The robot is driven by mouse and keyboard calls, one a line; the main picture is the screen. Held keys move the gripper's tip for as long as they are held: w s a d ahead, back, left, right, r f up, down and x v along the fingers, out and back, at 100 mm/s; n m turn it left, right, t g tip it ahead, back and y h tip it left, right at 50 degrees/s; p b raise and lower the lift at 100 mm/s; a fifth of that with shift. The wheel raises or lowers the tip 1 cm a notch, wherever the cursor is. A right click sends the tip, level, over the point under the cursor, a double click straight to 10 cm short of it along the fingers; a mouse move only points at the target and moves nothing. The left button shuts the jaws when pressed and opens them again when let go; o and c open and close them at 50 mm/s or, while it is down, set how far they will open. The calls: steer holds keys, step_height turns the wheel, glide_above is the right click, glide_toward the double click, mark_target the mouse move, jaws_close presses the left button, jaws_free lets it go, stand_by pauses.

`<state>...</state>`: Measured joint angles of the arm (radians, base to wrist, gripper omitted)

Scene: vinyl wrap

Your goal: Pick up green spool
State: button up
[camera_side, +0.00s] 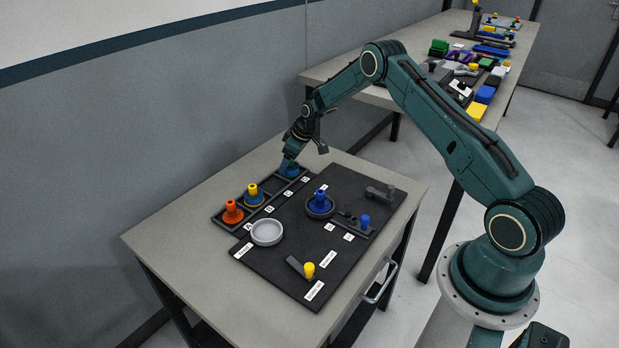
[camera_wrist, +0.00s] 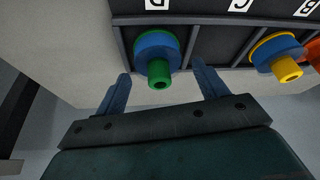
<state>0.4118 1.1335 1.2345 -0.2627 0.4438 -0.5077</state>
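The green spool has a green knob and a wide blue disc with a green rim. In the wrist view the spool (camera_wrist: 158,62) sits in the end compartment of the dark tray, by the label D. My gripper (camera_wrist: 163,85) is open, with one blue finger on each side of the spool's knob; I see a gap on both sides. In the side view my gripper (camera_side: 287,162) is pointed down over the far end of the tray (camera_side: 272,194) and partly hides the green spool (camera_side: 292,171).
A yellow spool (camera_side: 253,194) and an orange spool (camera_side: 232,211) stand in the same tray, with an empty compartment beside the green one. A grey dish (camera_side: 266,232), a blue spool (camera_side: 320,203) and small fixtures sit on the black mat (camera_side: 290,250).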

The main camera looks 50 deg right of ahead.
steer(key=c, duration=0.8)
steer(key=shift+r, duration=0.15)
step_height(320, 180, up, 20)
stand_by(0.7)
